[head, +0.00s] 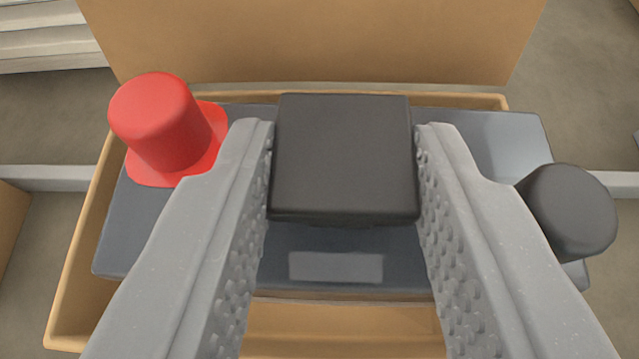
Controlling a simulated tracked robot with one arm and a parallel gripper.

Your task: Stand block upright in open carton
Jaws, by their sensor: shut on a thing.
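The block (180,235) is a dark grey, battery-like body with a red capped post (160,120) at its left and a black capped post (572,210) at its right. A black square grip (343,155) rises from its middle. My gripper (345,128) is shut on this grip, one finger on each side. The open carton (75,290) is brown and lies beneath the block. The block's right end covers the carton's right wall and reaches past it, while its left end is inside the left wall. The block's underside and the carton floor below it are hidden.
The carton's raised flap (310,40) stands along the far side. A pale rail (60,178) runs behind the carton on both sides. Pale stacked slats (50,35) are at the upper left, and another brown box edge (10,215) shows at the far left.

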